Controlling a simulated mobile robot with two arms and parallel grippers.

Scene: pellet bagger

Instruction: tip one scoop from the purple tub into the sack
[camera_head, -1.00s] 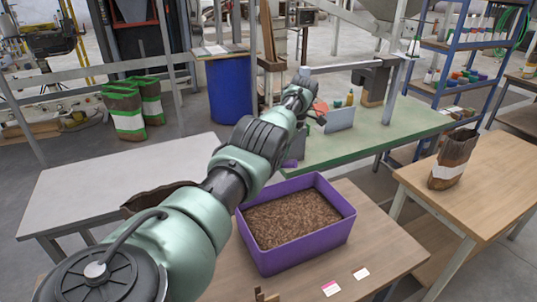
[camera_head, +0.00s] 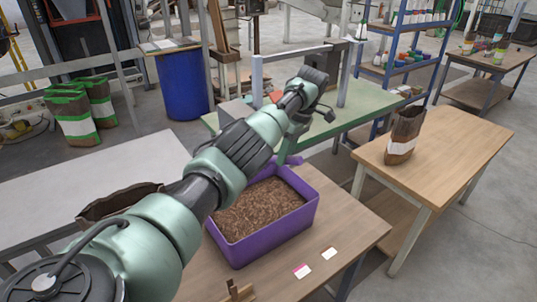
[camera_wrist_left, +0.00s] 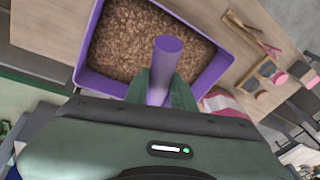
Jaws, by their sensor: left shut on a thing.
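The purple tub (camera_head: 311,203) stands on a wooden table and holds brown pellets (camera_head: 262,207). My left gripper (camera_head: 289,147) is at the tub's far corner in the head view. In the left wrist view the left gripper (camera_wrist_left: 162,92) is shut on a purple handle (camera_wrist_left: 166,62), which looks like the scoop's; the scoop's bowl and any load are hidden. A small purple part (camera_head: 293,160) shows below the gripper. An upright brown sack (camera_head: 403,135) with a white band stands on the right-hand table. Another brown open-topped sack (camera_head: 112,203) is partly behind my arm. My right gripper is out of view.
A green bench (camera_head: 365,108) stands behind the tub. A gap of floor separates the tub's table from the right-hand table (camera_head: 455,140), which is clear around its sack. Cards (camera_head: 302,270) and a small wooden piece (camera_head: 238,291) lie near the tub.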

